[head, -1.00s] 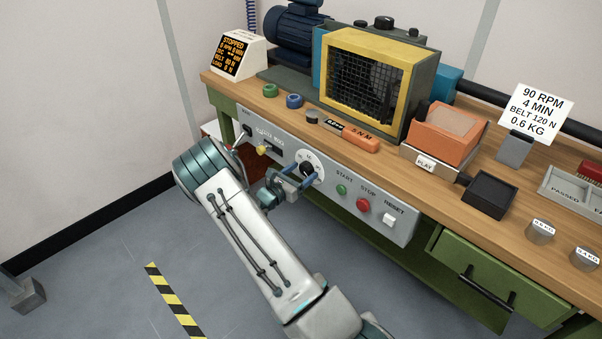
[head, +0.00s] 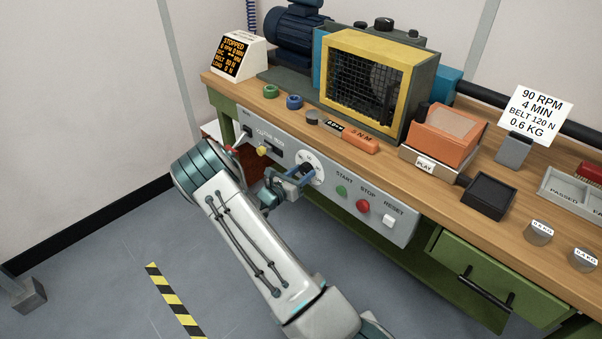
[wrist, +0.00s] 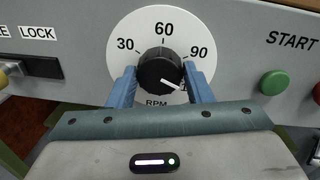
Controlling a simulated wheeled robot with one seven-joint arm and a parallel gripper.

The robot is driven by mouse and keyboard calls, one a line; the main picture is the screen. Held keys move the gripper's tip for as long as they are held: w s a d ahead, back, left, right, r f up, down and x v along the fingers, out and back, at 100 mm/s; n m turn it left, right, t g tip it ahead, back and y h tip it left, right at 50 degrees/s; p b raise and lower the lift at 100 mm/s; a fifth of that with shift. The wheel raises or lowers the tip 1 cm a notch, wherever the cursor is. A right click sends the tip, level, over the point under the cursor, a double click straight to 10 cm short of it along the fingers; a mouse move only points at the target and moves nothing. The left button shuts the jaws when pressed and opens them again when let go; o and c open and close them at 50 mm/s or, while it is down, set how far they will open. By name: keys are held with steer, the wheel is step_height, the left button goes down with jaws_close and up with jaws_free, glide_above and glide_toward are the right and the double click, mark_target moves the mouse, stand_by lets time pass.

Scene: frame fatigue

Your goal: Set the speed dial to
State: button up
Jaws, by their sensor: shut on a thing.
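The speed dial (wrist: 159,68) is a black knob with a white pointer on a round white plate marked 30, 60, 90 and RPM. A further mark starting with 1 is partly hidden by the right finger. The pointer is turned right and slightly down, past 90 towards that mark. My gripper (wrist: 160,80) has its blue fingers on both sides of the knob, shut on it. In the head view the dial (head: 306,169) is on the grey front panel, partly covered by my gripper (head: 294,177). A card (head: 535,112) reads 90 RPM, 4 MIN, BELT 120 N, 0.6 KG.
Right of the dial are the green start button (head: 341,191), red stop button (head: 362,205) and white reset switch (head: 389,220). A lock slider (wrist: 35,66) is to its left. The display (head: 233,57) reads STOPPED. A green drawer (head: 480,277) lies below.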

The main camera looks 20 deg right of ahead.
steer(key=n+p, duration=0.2)
steer(key=n, duration=0.3)
steer(key=shift+r, duration=0.15)
steer(key=n+p, duration=0.2)
steer(key=n, duration=0.2)
steer(key=shift+n, duration=0.7)
steer(key=o, duration=1)
steer(key=shift+a, duration=0.1)
steer(key=v, duration=1.3)
steer(key=shift+a+r+b, duration=0.25)
steer(key=shift+a+b, duration=0.05)
steer(key=shift+a, duration=0.05)
